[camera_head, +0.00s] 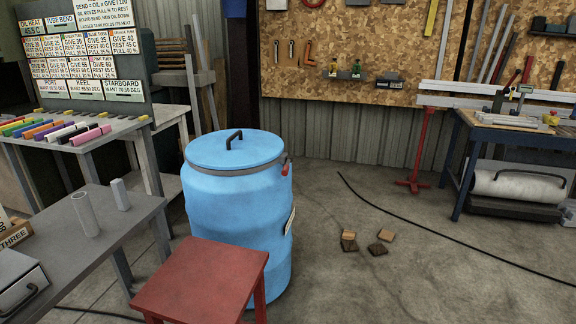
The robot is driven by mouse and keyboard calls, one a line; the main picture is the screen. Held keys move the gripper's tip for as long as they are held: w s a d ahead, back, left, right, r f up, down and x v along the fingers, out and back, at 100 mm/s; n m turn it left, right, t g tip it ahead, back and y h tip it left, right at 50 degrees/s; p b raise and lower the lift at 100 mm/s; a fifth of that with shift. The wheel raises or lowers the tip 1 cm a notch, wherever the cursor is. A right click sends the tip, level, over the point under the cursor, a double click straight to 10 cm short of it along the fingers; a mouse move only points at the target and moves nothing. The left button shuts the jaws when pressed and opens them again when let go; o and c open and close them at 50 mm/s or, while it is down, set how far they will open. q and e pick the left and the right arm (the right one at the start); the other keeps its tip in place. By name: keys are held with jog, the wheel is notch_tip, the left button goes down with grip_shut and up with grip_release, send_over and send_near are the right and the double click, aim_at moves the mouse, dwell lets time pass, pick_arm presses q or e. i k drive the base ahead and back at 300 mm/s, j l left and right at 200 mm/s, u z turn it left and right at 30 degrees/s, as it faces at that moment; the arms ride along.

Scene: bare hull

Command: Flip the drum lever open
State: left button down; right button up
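A blue drum (236,215) stands upright on the floor near the middle of the view. Its blue lid (215,152) is on top and has a dark arched handle (234,138). A grey band (230,172) runs around the rim under the lid. A small red lever (285,169) sits at the right end of the visible band, close against the drum's side. It is too small to tell its exact angle. A pale label shows at the drum's right edge. Neither of my grippers is in view.
A red stool (205,280) stands right in front of the drum. A grey table (60,255) with two tubes is at the left front. A bench with coloured bars (55,130) is behind it. Floor right of the drum is mostly clear, with small blocks (386,235) and a black cable.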

aim_at(288, 166)
jog(key=i+z, duration=0.7)
jog(key=i, duration=0.15)
jog(key=i+j+z, duration=0.2)
jog(key=i+z, duration=0.15)
jog(key=i, duration=0.05)
